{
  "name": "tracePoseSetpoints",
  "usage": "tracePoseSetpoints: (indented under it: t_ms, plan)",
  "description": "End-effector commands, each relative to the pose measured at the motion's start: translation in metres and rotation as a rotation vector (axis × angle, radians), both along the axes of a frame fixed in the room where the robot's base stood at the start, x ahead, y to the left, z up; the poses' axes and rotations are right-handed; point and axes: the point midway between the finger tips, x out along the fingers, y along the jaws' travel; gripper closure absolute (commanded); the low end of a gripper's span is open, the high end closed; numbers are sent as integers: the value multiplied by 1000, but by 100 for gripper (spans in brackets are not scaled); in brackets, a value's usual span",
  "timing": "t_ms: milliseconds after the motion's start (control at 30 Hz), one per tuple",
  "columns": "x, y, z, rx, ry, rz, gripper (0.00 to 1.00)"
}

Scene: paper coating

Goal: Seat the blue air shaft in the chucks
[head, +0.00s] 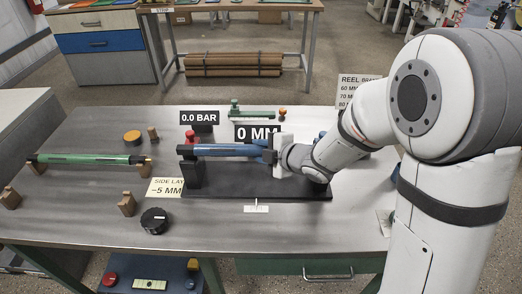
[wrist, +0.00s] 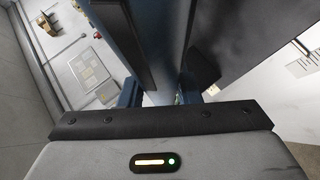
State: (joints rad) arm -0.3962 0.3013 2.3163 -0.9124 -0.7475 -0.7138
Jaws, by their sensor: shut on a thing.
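The blue air shaft (head: 225,150) lies level along the black stand (head: 255,186), its left end at the left chuck (head: 192,170), a black post with a red top. I cannot tell whether that end is in the chuck or just above it. My gripper (head: 270,150) is shut on the shaft near its right part. In the wrist view the dark blue shaft (wrist: 150,35) runs up between the fingers of my gripper (wrist: 160,93). The right chuck and the shaft's right end are mostly hidden behind my gripper and wrist.
A green shaft (head: 90,158) rests on wooden blocks at the left. A black knob (head: 154,221) and a "-5 MM" card (head: 165,187) are in front. Signs reading "0.0 BAR" (head: 200,118) and "0 MM" (head: 257,133) stand behind.

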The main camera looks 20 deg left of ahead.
Motion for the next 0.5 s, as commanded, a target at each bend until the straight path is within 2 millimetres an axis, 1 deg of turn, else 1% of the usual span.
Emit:
tracePoseSetpoints:
  t_ms: [100, 500]
  plan:
    - [0, 0, 1, 2, -2, 0, 100]
    - [0, 1, -9, 3, -2, 1, 100]
